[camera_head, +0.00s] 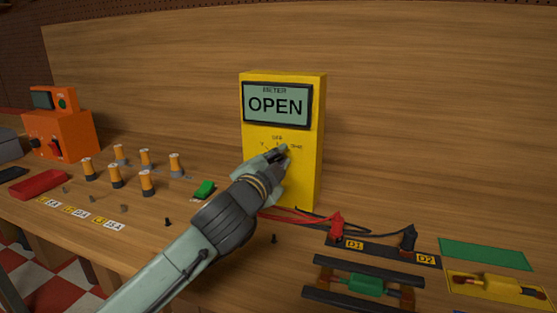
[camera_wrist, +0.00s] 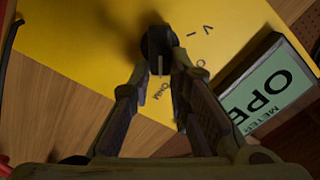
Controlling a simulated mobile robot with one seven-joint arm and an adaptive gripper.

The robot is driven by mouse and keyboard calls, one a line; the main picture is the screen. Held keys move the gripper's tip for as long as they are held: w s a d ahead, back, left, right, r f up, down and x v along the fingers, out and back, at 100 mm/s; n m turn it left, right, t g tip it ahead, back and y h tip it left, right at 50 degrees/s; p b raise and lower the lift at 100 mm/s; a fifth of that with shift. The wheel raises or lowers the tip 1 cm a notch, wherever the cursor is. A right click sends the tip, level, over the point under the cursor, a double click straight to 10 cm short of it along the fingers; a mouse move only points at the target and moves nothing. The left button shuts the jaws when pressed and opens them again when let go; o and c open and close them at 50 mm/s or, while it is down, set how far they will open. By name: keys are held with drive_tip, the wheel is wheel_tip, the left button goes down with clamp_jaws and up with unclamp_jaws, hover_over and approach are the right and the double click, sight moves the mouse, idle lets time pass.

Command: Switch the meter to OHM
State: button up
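The yellow meter (camera_head: 309,140) stands upright on the bench, its display (camera_head: 277,105) reading "OPEN". Its face carries the marks V, OFF and OHM. In the wrist view, the black dial knob (camera_wrist: 157,42) sits on the yellow face, and its pale pointer line is directed toward the OHM mark (camera_wrist: 162,91). My gripper (camera_wrist: 160,65) reaches the dial with one finger on each side of the knob, and the fingers appear closed against it. In the head view, my gripper (camera_head: 279,156) covers the knob and part of the dial.
Red and black probes (camera_head: 337,227) stand by the D1 and D2 labels at the front right, their leads running to the meter. A green component (camera_head: 365,284) sits between black rails. Orange-topped cylinders (camera_head: 115,175) and an orange device (camera_head: 62,133) stand at left.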

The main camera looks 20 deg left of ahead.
drive_tip(key=o, duration=0.4)
drive_tip(key=shift+o, duration=0.2)
drive_tip(key=s, duration=1.2)
